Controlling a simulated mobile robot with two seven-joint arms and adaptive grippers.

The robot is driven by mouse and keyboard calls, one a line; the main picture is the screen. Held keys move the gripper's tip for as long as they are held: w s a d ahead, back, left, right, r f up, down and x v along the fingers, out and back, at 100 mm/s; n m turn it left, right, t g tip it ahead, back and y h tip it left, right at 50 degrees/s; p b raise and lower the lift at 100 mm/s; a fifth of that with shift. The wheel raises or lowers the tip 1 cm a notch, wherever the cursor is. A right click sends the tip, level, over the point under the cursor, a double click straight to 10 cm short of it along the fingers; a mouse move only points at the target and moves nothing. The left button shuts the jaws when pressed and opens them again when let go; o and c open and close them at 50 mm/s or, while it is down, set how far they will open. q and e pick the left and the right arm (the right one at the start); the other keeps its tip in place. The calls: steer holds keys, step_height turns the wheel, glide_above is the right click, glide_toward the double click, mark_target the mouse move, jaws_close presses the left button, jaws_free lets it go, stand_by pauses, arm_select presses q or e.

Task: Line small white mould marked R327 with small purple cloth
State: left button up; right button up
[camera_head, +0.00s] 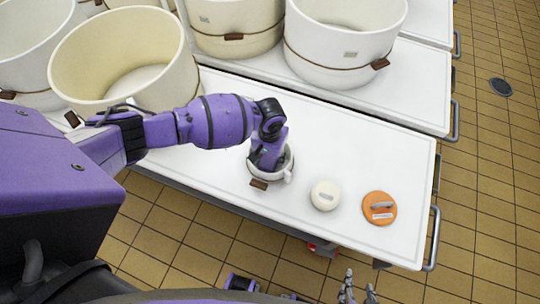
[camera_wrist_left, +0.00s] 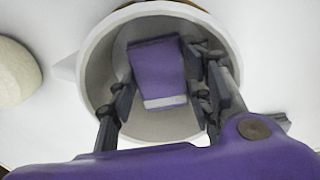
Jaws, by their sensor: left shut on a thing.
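The small white mould (camera_head: 289,162) stands upright on the white table, with a brown tag on its front; its marking is not legible. It also shows from above in the left wrist view (camera_wrist_left: 88,62). My left gripper (camera_head: 268,160) reaches down into the mould. In the left wrist view its fingers (camera_wrist_left: 163,88) are on either side of the purple cloth (camera_wrist_left: 156,65), a folded block with a pale edge, and are shut on it inside the mould. The head view does not separate the cloth from my purple gripper. My right gripper (camera_head: 358,290) is low, in front of the table, fingers apart and empty.
A round cream piece (camera_head: 325,195) and an orange disc with a grey handle (camera_head: 379,208) lie right of the mould. Large vats (camera_head: 125,60) (camera_head: 340,45) stand behind. The table (camera_head: 400,160) is clear at the right back.

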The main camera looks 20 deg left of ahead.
arm_select(q)
steer(key=shift+f+b, duration=0.35)
steer(key=shift+f, duration=0.55)
stand_by(0.3)
stand_by(0.8)
steer(key=shift+s+f, duration=0.15)
steer(key=shift+f, duration=0.05)
stand_by(0.6)
steer(key=o, duration=1.2)
steer(key=shift+r, duration=0.15)
steer(key=shift+r, duration=0.3)
step_height(320, 180, up, 11)
steer(key=shift+r, duration=0.15)
